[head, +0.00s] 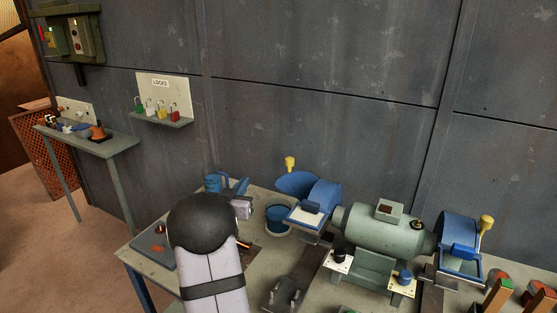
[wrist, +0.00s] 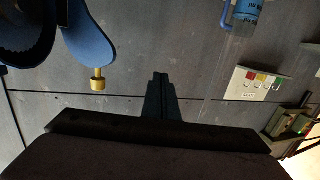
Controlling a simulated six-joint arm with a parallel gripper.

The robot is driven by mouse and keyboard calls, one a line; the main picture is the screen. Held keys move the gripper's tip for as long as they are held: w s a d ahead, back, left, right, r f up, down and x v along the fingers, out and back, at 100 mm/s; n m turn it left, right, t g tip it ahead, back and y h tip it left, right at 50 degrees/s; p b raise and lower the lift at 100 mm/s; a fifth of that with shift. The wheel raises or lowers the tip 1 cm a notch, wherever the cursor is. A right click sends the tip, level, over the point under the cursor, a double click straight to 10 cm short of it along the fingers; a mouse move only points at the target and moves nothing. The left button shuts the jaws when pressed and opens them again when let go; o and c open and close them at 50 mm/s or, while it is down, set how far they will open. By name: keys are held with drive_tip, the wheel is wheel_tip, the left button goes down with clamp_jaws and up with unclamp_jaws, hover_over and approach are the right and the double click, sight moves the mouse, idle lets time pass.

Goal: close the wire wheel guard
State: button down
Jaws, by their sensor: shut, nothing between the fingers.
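The bench grinder (head: 385,227) has a blue guard on each side. On the left, a rounded blue guard flap (head: 295,182) with a yellow knob (head: 290,163) stands swung out from the blue wheel housing (head: 322,193). The right blue guard (head: 458,232) has its own yellow knob (head: 486,222). In the wrist view, a blue flap (wrist: 90,38) with a brass-yellow knob (wrist: 98,74) is at the upper left, beside a dark wheel or housing. My gripper (wrist: 160,80) is shut and empty, apart from the knob and to its right. The arm mostly hides it in the head view.
A blue round pot (head: 279,220) stands on the bench left of the grinder. A blue bottle (wrist: 246,12) shows in the wrist view. The lock board (head: 164,95) hangs on the wall, with a side table (head: 110,145) further left. Wooden-handled items (head: 497,297) lie at the right.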

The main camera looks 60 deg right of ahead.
drive_tip(key=w+g+h, duration=0.1)
drive_tip(key=w+g, duration=0.1)
drive_tip(key=w, duration=0.3)
drive_tip(key=s+d+r+n+g+p, duration=0.5)
drive_tip(key=s+d+n+g+p, duration=0.1)
drive_tip(key=s+d+n, duration=0.4)
drive_tip(key=shift+s+n, duration=0.9)
drive_tip(key=shift+n, duration=0.3)
idle(0.4)
drive_tip(key=shift+r, duration=0.1)
idle(0.4)
